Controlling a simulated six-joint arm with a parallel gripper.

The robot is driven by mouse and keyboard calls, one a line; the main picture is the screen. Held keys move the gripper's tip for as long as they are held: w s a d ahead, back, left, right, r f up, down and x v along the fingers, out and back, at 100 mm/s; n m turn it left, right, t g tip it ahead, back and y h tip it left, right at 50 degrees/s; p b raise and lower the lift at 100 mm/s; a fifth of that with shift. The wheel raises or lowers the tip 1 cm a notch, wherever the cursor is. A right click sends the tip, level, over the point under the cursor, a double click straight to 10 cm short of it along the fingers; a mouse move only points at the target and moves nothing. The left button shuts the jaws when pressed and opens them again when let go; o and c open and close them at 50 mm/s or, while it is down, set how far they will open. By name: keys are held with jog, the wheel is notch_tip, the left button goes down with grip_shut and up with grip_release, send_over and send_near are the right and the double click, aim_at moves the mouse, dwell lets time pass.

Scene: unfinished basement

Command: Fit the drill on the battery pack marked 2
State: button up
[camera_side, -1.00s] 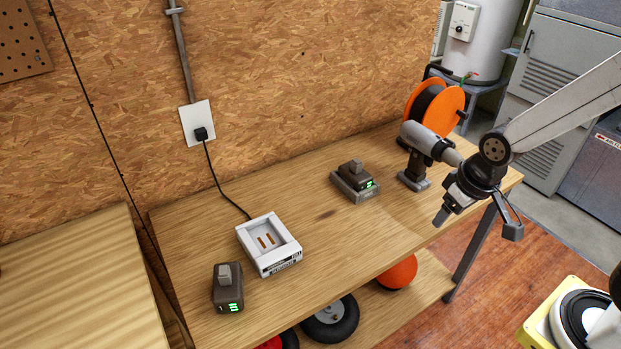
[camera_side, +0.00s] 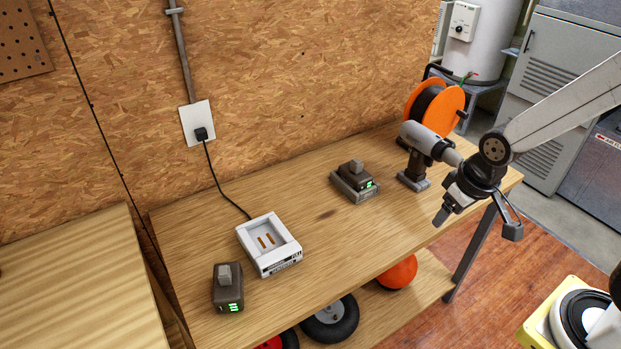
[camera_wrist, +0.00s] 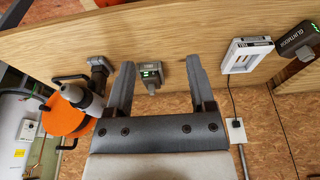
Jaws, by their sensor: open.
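The grey drill (camera_side: 424,148) stands upright on the bench at the right, its nose pointing toward my gripper (camera_side: 476,222). It also shows at the left of the wrist view (camera_wrist: 97,84). A dark battery pack (camera_side: 355,177) with a green-lit mark sits in a grey holder mid-bench. It appears between my fingers in the wrist view (camera_wrist: 151,72), farther off. A second dark pack (camera_side: 228,291) with a green mark stands at the bench's front left. I cannot read either mark surely. My gripper is open and empty, beside the drill and apart from it, off the bench's right side.
A white charger (camera_side: 268,244) with an empty bay stands between the packs, its cord running to a wall outlet (camera_side: 197,124). An orange cable reel (camera_side: 446,110) stands close behind the drill. The middle of the bench (camera_side: 335,240) is clear.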

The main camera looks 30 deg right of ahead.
dwell(0.4)
jog(key=o, duration=0.4)
jog(key=shift+r, duration=0.1)
